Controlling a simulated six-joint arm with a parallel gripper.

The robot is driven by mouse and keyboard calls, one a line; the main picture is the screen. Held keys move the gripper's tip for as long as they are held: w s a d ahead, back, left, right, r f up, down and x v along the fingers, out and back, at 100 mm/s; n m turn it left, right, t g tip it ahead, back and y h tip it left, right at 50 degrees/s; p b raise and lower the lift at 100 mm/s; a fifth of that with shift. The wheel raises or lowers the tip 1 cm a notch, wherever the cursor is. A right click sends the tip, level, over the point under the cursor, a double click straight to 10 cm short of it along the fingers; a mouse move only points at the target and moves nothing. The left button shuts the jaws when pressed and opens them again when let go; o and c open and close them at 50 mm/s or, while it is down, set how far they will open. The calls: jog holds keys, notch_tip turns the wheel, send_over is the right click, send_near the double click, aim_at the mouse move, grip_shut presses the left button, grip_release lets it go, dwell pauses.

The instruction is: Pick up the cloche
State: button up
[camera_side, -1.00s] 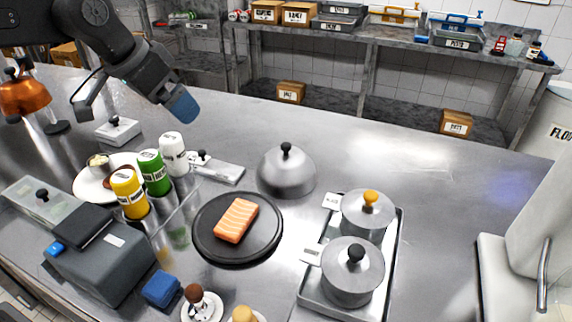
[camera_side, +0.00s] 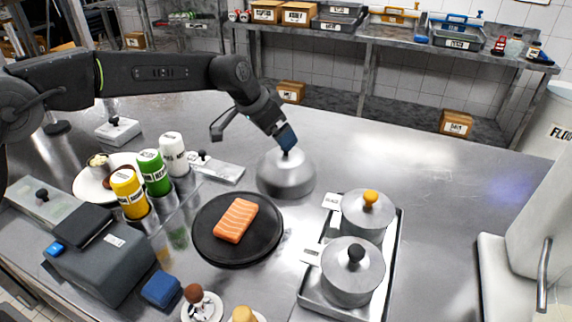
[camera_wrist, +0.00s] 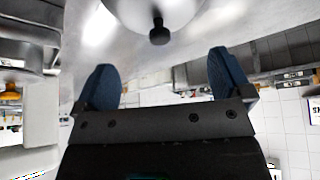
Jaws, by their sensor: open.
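The cloche (camera_side: 286,178) is a steel dome with a black knob, standing on the steel counter behind the black plate. My gripper (camera_side: 286,141) is just above and behind its knob in the side view, and I cannot tell there whether they touch. In the wrist view the knob (camera_wrist: 159,32) stands ahead of my open gripper (camera_wrist: 167,72), roughly centred between the two blue fingertips and apart from them. Part of the dome (camera_wrist: 150,12) shows at the top edge. Nothing is held.
A black plate (camera_side: 208,254) with a salmon piece (camera_side: 235,221) lies in front of the cloche. Several bottles (camera_side: 153,172) stand to the left. A tray (camera_side: 391,268) with two lidded pots (camera_side: 352,276) is to the right. The counter right of the cloche is clear.

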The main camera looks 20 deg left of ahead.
aim_at(286, 162)
jog(key=x, duration=0.6)
jog(key=shift+f, duration=0.25)
